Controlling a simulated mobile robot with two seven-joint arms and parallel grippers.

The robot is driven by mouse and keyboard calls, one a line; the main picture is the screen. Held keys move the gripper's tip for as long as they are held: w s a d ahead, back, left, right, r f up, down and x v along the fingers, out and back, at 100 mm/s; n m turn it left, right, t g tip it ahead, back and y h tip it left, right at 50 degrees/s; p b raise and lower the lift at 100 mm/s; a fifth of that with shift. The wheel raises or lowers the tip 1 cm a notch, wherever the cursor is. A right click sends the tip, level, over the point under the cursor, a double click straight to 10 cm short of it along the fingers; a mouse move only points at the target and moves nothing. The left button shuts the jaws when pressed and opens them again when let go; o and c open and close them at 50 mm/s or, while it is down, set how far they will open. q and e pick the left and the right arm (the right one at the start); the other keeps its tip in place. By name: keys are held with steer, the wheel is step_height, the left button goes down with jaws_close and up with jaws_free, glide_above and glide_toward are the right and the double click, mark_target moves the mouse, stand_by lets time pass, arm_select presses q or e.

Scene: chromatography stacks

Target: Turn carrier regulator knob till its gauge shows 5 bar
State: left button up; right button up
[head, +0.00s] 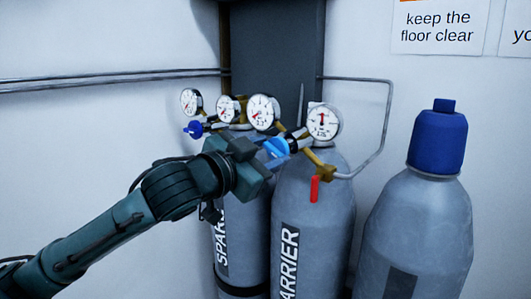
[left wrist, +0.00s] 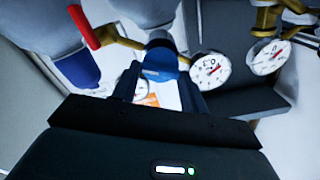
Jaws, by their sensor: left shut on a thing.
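The carrier cylinder (head: 328,215), labelled "ARRIER" in the visible part, bears a brass regulator with two gauges. The left gauge (head: 263,112) has its red needle toward the lower left. The right gauge (head: 324,122) has its needle near straight up; its numbers are too small to read. My left gripper (head: 264,158) is shut on the blue regulator knob (head: 279,147) from the front left. The left wrist view shows the knob (left wrist: 160,58) between the fingers of my left gripper (left wrist: 160,92). My right gripper is in neither view.
The spare cylinder (head: 228,262) stands to the left with its own gauges (head: 191,102) and blue knob (head: 194,129). A red valve handle (head: 314,189) hangs right of the held knob. A blue-capped cylinder (head: 425,215) stands at the right. Pipes (head: 110,78) run along the wall.

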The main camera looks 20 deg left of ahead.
arm_select(q)
steer(key=m, duration=0.5)
steer(key=shift+m, duration=0.3)
steer(key=m, duration=0.6)
steer(key=shift+f, duration=0.1)
steer(key=m, duration=0.6)
steer(key=shift+m, duration=0.3)
steer(key=m, duration=0.5)
steer(key=shift+f+m, duration=0.15)
steer(key=shift+m, duration=0.25)
steer(key=o, duration=1)
